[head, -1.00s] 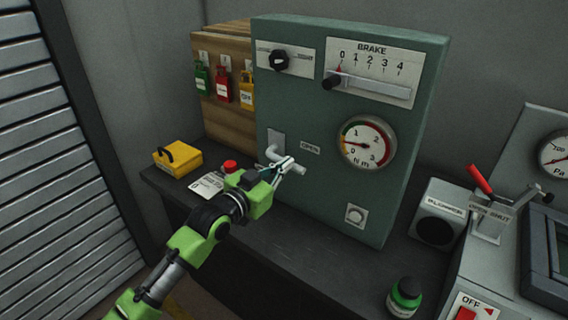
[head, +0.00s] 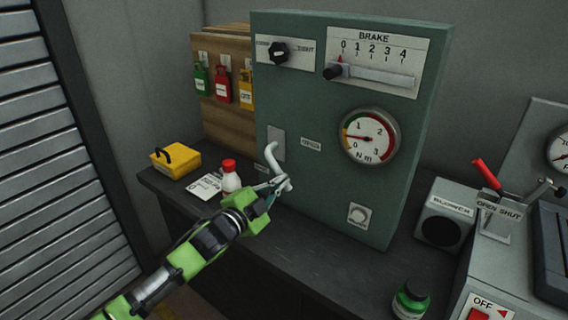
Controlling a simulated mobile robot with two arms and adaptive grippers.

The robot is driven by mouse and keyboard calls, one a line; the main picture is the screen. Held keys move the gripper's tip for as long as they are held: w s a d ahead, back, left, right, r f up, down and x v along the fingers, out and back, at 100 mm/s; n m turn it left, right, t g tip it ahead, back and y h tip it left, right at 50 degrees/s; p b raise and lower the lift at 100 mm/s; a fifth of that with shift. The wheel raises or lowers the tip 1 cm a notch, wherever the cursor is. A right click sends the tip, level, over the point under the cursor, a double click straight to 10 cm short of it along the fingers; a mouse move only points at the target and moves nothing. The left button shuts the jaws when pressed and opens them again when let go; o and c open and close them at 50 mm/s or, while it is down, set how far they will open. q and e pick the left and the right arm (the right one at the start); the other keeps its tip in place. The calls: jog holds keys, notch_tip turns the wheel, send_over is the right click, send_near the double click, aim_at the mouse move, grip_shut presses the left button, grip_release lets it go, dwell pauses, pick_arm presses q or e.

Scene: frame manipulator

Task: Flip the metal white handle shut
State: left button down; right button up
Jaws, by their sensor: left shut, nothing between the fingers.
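The white metal handle (head: 273,157) is on the front of the green-grey brake panel (head: 300,95), at its lower left. Its arm now slopes downward to the right from the upper end. My left gripper (head: 283,183) is shut and empty at the lower end of the handle; it overlaps the handle there, and I cannot tell whether they touch. A small label (head: 311,144) is to the right of the handle and another is partly visible below it. My right gripper is not in view.
A white bottle with a red cap (head: 230,178) stands just left of my gripper. A yellow box (head: 176,160) sits at the bench's left end. A green-capped jar (head: 410,299) and a red-handled lever (head: 487,175) are to the right. The bench front is mostly clear.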

pick_arm(q)
jog(key=w+a+f+m+b, duration=0.2)
jog(key=w+a+f+m, duration=0.1)
jog(key=m, duration=0.4)
jog(key=shift+a+f+b, duration=0.15)
jog(key=shift+a+b, duration=0.25)
jog(key=shift+a, duration=0.2)
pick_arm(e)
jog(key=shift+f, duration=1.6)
pick_arm(q)
jog(key=shift+m, duration=0.3)
